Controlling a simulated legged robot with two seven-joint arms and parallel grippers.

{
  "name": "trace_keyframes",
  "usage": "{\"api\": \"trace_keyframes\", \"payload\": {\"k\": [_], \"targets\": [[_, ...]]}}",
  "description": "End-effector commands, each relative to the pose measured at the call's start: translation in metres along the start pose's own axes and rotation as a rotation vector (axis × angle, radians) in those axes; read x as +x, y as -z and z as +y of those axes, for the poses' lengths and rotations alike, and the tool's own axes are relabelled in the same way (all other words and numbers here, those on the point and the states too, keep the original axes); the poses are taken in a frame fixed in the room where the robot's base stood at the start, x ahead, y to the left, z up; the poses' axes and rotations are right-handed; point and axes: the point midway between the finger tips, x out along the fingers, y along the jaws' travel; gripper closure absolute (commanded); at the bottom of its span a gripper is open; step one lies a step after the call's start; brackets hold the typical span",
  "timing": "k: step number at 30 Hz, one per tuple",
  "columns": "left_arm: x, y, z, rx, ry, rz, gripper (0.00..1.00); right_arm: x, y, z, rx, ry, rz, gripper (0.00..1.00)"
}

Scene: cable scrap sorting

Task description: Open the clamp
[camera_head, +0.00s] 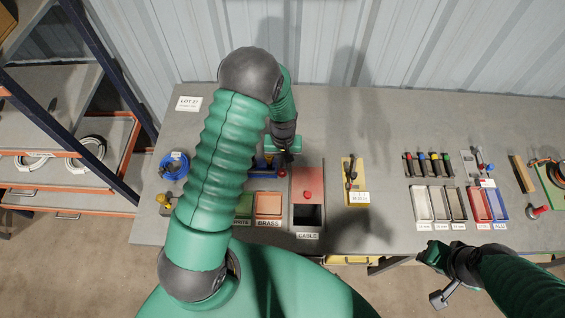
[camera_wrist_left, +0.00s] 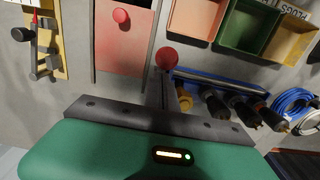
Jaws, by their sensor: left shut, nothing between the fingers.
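In the left wrist view a long blue fixture (camera_wrist_left: 225,82), which looks like the clamp, has a red ball knob (camera_wrist_left: 166,58) at its near end. Several black cable ends and a yellow piece lie along it. In the head view the blue fixture (camera_head: 262,164) is partly hidden behind my left arm. My left gripper (camera_head: 287,158) points down at the fixture's right end. Its fingers (camera_wrist_left: 164,88) are shut and empty, close to the red knob; contact cannot be told. My right gripper (camera_head: 440,292) hangs in front of the table, its finger state unclear.
A red-lidded cable box (camera_head: 309,180) stands just right of my left gripper. A yellow board (camera_head: 350,168) with a black-handled tool is further right. A brass bin (camera_head: 268,205) and blue cable coil (camera_head: 174,165) lie left. Bare table shows between the board and the right-hand bins.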

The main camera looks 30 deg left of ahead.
Motion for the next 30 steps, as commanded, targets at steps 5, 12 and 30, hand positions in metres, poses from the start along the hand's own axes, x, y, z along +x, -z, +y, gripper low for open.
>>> {"api": "trace_keyframes", "payload": {"k": [5,12,30], "targets": [[-0.019,0.001,0.000,0.000,-0.001,0.001,1.00,-0.016,0.004,0.000,0.000,0.000,0.000,0.64],[-0.056,0.001,0.000,0.000,-0.001,0.003,1.00,-0.043,0.010,0.000,0.000,0.000,0.000,0.64],[-0.058,-0.003,0.004,0.025,-0.007,0.014,1.00,-0.031,0.007,0.000,0.000,0.000,0.001,0.64]]}}
